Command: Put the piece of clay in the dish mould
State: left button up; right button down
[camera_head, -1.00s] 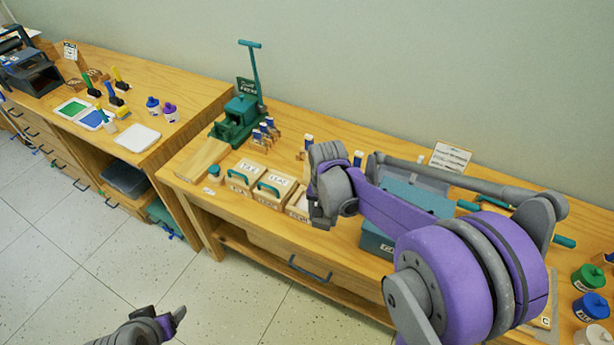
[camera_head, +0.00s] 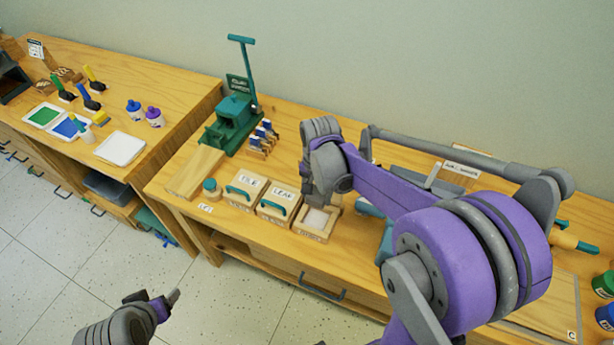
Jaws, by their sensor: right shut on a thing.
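The dish mould (camera_head: 309,237) is the open wooden box at the right end of a row of moulds on the bench. Its pale hollow shows, and its front label is too small to read. My left gripper (camera_head: 160,302) is low at the left, over the floor and away from the bench. Its jaw opening cannot be judged.
Two lidded moulds with teal handles, tile (camera_head: 243,192) and leaf (camera_head: 279,204), stand left of the dish mould. Small blue-topped bottles (camera_head: 262,138) stand behind. A teal box is partly hidden by my right arm.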

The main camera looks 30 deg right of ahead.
jog(key=shift+w+f, duration=0.1)
jog(key=shift+w, duration=0.2)
jog(key=shift+s+f, duration=0.35)
jog(key=shift+s, duration=0.25)
jog(key=shift+s+f+b, duration=0.1)
jog(key=shift+f+b, duration=0.2)
jog(key=shift+b, duration=0.1)
pick_arm(q)
jog(key=s+f+b, duration=0.3)
jog(key=f+b, duration=0.1)
jog(key=f, duration=0.3)
jog(key=shift+s+g, duration=0.2)
jog(key=shift+g, duration=0.1)
pick_arm(e)
jog(key=shift+w+f, duration=0.15)
jog(key=shift+f, duration=1.7)
jog(key=shift+w+f, duration=0.1)
jog(key=shift+f, duration=1.75)
grip_release()
pick_arm(q)
jog(key=shift+r, duration=0.1)
